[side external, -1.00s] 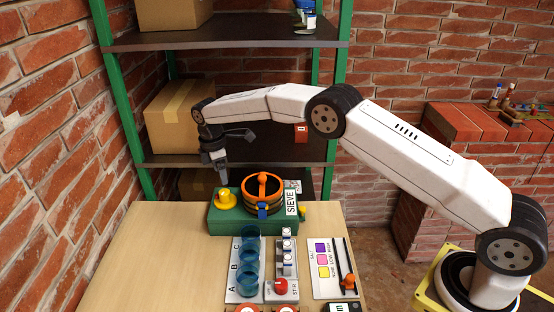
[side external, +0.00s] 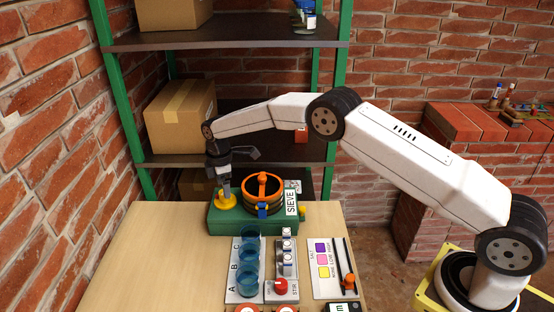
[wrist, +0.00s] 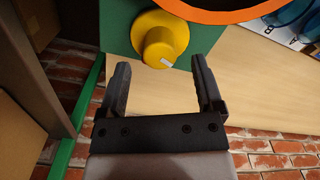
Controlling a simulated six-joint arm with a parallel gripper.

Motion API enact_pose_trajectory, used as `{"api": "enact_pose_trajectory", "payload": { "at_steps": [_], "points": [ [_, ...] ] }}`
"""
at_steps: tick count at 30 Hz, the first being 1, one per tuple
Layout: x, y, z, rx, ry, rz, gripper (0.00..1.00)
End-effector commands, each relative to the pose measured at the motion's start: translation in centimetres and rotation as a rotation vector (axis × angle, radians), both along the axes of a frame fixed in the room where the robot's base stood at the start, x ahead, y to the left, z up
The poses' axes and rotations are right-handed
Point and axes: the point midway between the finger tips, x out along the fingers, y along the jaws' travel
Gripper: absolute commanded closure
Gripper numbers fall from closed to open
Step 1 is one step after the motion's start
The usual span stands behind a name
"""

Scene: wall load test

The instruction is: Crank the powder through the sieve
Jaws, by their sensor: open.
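The sieve machine (side external: 228,222) is a green box with a "SIEVE" label near the far edge of the table. On its top are an orange-rimmed round drum (side external: 281,199) and, at its left end, a yellow knob (side external: 226,204). In the wrist view the yellow knob (wrist: 160,42) has a pale mark on its face and lies just beyond the fingertips, between their lines. My gripper (wrist: 158,75) is open and empty, with its fingers apart. In the side view my gripper (side external: 226,190) points down right over the yellow knob; contact cannot be told.
Blue clear cups (side external: 248,270) marked A, B and C stand in a rack on the table, beside a red stir knob (side external: 281,285) and a colour card (side external: 323,258). A green-framed shelf (side external: 235,162) with cardboard boxes (side external: 181,116) stands behind. The table's left part is clear.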

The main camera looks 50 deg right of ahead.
Motion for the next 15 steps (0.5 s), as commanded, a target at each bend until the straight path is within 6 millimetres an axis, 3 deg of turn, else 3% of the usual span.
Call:
{"api": "enact_pose_trajectory", "payload": {
  "at_steps": [6,15],
  "points": [
    [0.0,0.0,-2.4,0.000,0.000,0.000,0.16],
    [0.0,0.0,-3.3,0.000,0.000,0.000,0.16]
  ]
}}
